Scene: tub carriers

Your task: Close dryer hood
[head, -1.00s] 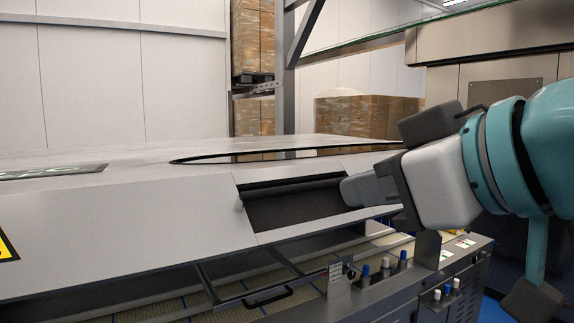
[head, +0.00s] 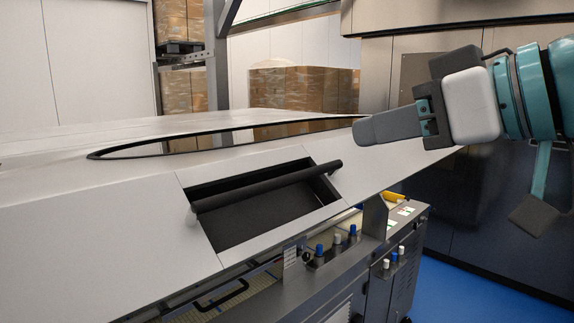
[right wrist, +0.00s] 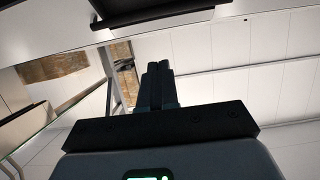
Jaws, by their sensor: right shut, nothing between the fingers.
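The dryer hood (head: 100,232) is a large pale grey cover filling the left and middle of the head view. A black bar handle (head: 268,186) spans a dark recess in its sloping front. Beneath the hood's lower edge, part of a belt (head: 258,284) shows, so a gap is visible there. My right gripper (head: 362,130) is shut and empty, beyond the right end of the handle and apart from it. Its closed fingers (right wrist: 158,82) also show in the right wrist view, with a dark bar at the top edge. My left gripper is out of view.
A control panel with blue and white knobs (head: 337,240) stands below the hood's right end. A black lower handle (head: 222,296) is under the hood. A large metal cabinet (head: 400,60) stands behind my right arm. Stacked boxes (head: 300,88) are at the back. Blue floor (head: 490,275) is open at right.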

